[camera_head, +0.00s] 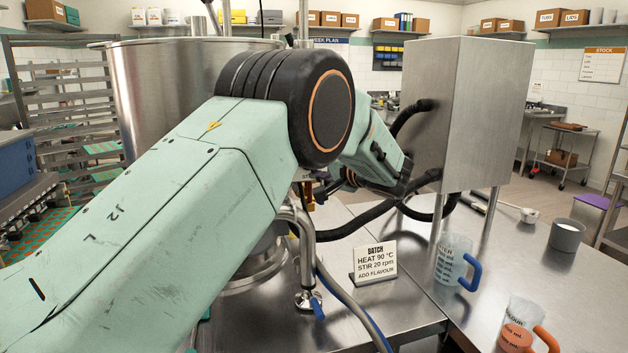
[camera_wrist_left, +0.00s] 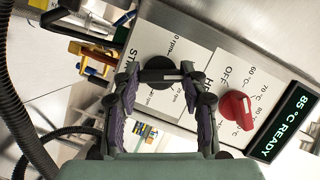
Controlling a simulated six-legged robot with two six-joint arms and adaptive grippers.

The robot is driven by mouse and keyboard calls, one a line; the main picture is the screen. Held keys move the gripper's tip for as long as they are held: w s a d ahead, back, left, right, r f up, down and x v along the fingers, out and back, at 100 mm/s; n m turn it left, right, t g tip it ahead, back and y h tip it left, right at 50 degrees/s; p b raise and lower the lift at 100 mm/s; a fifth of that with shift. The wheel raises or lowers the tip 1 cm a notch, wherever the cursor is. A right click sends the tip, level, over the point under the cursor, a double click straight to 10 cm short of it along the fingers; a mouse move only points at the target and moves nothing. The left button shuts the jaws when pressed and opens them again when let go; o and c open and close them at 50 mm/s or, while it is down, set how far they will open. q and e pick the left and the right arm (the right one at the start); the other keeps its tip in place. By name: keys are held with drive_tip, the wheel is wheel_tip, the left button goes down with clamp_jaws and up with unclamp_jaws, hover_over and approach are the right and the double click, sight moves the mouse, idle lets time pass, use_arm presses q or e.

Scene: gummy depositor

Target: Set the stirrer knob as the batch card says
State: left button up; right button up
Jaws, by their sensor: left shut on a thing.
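The batch card (camera_head: 374,262) stands on the steel table and reads heat 90 °C, stir 20 rpm, add flavour. In the left wrist view the black stirrer knob (camera_wrist_left: 157,66) sits on a white rpm scale plate (camera_wrist_left: 150,40). My left gripper (camera_wrist_left: 160,75) is shut on this knob, one finger on each side. A pale line on the knob points toward the right of the picture; the scale lettering is too small and partly covered to tell the setting surely. In the head view my left arm hides the knob and fingers. My right gripper is not in view.
Beside the stirrer knob is a red heat knob (camera_wrist_left: 237,106), and a display (camera_wrist_left: 283,121) reads 85 °C ready. A large steel kettle (camera_head: 165,95) and a steel box (camera_head: 460,110) flank my arm. Jugs with a blue handle (camera_head: 470,272) and orange handle (camera_head: 546,338) stand right.

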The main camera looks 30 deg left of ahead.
use_arm(q)
drive_tip(key=m+y+b, duration=0.1)
drive_tip(key=m+b, duration=0.1)
drive_tip(key=m, duration=0.1)
drive_tip(key=m+y+b, duration=0.1)
drive_tip(key=m+b, duration=0.1)
drive_tip(key=m, duration=0.1)
drive_tip(key=m+t+y+b, duration=0.1)
drive_tip(key=m+b, duration=0.1)
drive_tip(key=m, duration=0.1)
drive_tip(key=shift+f+m+y+b, duration=0.3)
drive_tip(key=shift+m, duration=0.1)
drive_tip(key=shift+m+t, duration=0.3)
drive_tip(key=o, duration=1.1)
drive_tip(key=shift+o, duration=0.2)
drive_tip(key=shift+d, duration=0.1)
drive_tip(key=v, duration=1.2)
